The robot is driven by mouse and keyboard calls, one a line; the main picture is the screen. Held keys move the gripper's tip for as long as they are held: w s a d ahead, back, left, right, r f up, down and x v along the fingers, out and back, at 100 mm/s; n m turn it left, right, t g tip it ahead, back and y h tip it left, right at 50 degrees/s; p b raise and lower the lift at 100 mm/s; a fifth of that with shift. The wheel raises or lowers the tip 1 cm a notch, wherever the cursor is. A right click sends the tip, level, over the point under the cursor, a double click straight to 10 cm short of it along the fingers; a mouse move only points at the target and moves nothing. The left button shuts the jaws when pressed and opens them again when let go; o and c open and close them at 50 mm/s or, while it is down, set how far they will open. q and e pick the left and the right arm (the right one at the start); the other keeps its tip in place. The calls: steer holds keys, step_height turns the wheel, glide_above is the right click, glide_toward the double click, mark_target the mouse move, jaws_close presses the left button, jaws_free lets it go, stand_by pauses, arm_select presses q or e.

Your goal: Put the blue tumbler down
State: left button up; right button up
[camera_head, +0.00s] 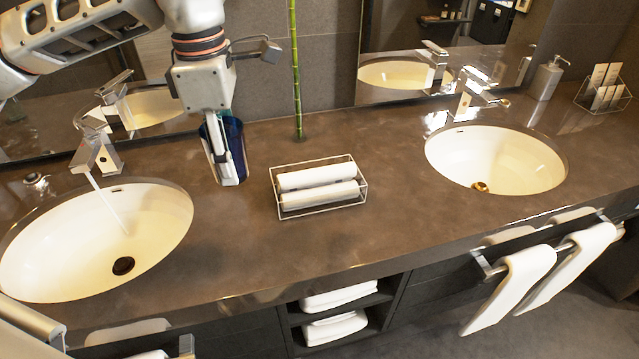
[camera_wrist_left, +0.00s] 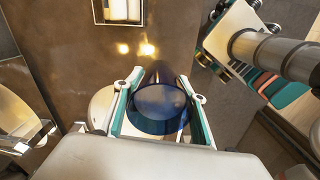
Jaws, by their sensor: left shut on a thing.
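The blue tumbler (camera_head: 234,150) is dark blue and stands upright at the counter between the left sink and the towel tray. My left gripper (camera_head: 218,152) reaches down from above and is shut on it. In the left wrist view the tumbler (camera_wrist_left: 158,108) sits between the two fingers of the gripper (camera_wrist_left: 160,112). Its base appears at or very close to the counter (camera_head: 240,240); I cannot tell whether it touches. My right gripper is not seen in the head view.
A wire tray (camera_head: 318,208) with rolled white towels stands right of the tumbler. The left sink (camera_head: 70,240) has water running from its faucet (camera_head: 95,150). A green bamboo stalk (camera_head: 296,70) rises behind. The right sink (camera_head: 510,160) is farther off. The counter in front of the tumbler is clear.

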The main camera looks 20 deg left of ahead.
arm_select(q)
steer(key=shift+s+a+r+n, duration=0.1)
steer(key=shift+s+r+n, duration=0.15)
steer(key=shift+n, duration=0.65)
glide_above(250, 245)
step_height(250, 245, down, 15)
steer(key=shift+b, duration=0.4)
steer(key=shift+f, duration=2.5)
steer(key=shift+f, duration=0.15)
steer(key=o, duration=1.4)
steer(key=shift+c, duration=0.2)
